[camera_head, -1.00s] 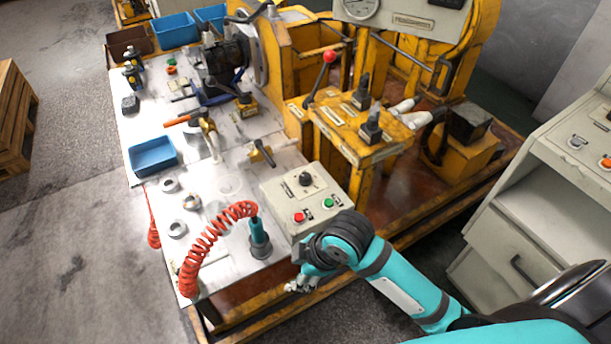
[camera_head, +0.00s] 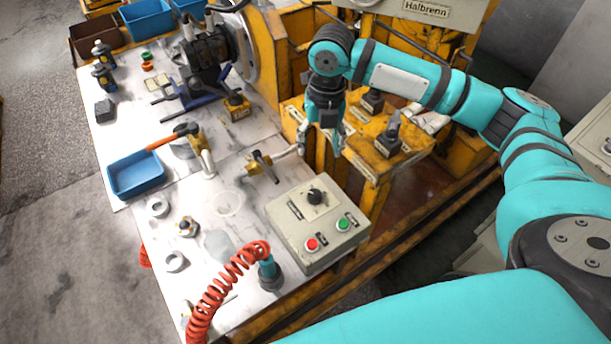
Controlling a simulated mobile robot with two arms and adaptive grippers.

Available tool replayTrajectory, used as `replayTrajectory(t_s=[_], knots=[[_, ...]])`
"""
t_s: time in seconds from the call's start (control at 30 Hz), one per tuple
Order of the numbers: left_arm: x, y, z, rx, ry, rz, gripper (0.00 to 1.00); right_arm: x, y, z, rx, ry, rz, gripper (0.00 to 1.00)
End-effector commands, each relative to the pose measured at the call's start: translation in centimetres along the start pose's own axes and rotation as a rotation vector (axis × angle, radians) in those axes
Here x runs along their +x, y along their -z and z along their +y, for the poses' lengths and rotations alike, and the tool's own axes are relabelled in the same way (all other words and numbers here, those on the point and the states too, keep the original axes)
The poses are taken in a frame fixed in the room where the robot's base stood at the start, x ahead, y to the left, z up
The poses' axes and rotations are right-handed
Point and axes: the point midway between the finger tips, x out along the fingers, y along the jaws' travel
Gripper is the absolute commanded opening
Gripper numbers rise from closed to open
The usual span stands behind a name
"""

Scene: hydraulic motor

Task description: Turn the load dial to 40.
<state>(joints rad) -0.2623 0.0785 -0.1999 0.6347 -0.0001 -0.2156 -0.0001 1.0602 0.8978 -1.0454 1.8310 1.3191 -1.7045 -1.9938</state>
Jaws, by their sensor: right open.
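A grey control box (camera_head: 296,236) sits at the front right of the white bench top. On its top is a black dial knob (camera_head: 315,196), with a red button (camera_head: 311,244) and a green button (camera_head: 343,224) in front. The dial's scale is too small to read. My right gripper (camera_head: 322,150) points down, open and empty, behind and above the control box, in front of the yellow lever stand. It is apart from the knob. My left gripper is not in view.
A red coiled hose (camera_head: 222,290) stands at the front of the bench. A blue tray (camera_head: 136,175), metal rings and a hammer (camera_head: 172,137) lie to the left. A yellow stand with black levers (camera_head: 389,137) is close behind my right gripper.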

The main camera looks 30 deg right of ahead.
Motion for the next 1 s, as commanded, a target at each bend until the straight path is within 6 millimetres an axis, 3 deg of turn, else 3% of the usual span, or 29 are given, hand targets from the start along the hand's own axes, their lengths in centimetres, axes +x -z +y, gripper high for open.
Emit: replayTrajectory(t_s=[0.17,0.3,0.4,0.47,0.73,1.0], knots=[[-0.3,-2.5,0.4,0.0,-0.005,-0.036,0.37,2.0,0.1,-0.1,-0.001,0.002,0.005,0.58],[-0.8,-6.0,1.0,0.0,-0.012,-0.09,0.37,4.9,0.1,-0.1,0.0,0.003,0.005,0.58],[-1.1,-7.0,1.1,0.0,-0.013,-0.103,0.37,7.2,0.1,0.0,0.0,0.002,0.004,0.58],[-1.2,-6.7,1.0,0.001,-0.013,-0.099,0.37,8.5,0.1,0.0,-0.001,0.001,0.004,0.58],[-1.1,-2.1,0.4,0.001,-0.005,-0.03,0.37,14.0,0.1,0.0,-0.001,0.0,0.002,0.58],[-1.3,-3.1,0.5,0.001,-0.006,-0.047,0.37,16.9,0.1,0.0,-0.001,0.0,0.0,0.58]])
